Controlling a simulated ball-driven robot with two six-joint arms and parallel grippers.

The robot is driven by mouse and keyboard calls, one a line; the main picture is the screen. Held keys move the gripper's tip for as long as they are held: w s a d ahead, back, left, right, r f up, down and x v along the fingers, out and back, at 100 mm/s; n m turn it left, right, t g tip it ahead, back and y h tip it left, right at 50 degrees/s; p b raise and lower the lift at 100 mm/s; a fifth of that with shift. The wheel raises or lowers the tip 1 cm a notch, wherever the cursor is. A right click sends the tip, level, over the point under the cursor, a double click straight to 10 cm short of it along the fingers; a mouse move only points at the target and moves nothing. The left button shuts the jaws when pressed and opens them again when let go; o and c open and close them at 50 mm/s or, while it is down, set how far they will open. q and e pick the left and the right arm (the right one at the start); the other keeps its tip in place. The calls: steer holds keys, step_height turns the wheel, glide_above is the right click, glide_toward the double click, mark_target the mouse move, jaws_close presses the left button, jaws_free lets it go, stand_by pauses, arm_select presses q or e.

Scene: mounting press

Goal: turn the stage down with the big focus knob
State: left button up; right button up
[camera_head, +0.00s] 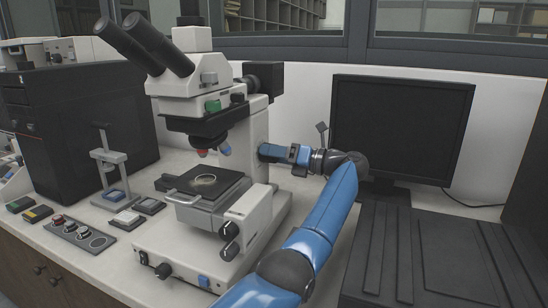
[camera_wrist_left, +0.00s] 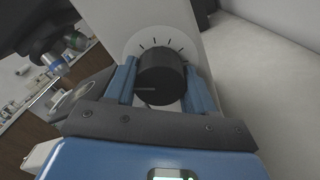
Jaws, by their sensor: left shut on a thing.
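The microscope (camera_head: 205,100) stands on the bench with its black stage (camera_head: 170,183) below the objectives. A pale round specimen (camera_head: 205,180) lies on the stage. In the left wrist view, the big black focus knob (camera_wrist_left: 160,68) sticks out of a pale wall with dark tick marks around it; a light line shows on its face. My left gripper (camera_wrist_left: 160,84) has its blue fingers on either side of the knob and is shut on it. In the head view this gripper (camera_head: 268,152) is at the column's right side, and the knob is hidden. My right gripper is not in view.
A dark monitor (camera_head: 400,130) stands behind my arm. A black ribbed case (camera_head: 440,255) fills the right front. Smaller black knobs (camera_head: 229,251) sit on the stage's right side. A grey hand press (camera_head: 108,160) and a control panel (camera_head: 78,235) stand at left.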

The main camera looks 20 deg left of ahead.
arm_select(q)
steer(key=n, duration=0.4)
steer(key=shift+f+n+b, duration=0.15)
steer(key=shift+n+b, duration=0.15)
steer(key=shift+n, duration=1.8)
steer(key=o, duration=1)
steer(key=shift+o, duration=0.2)
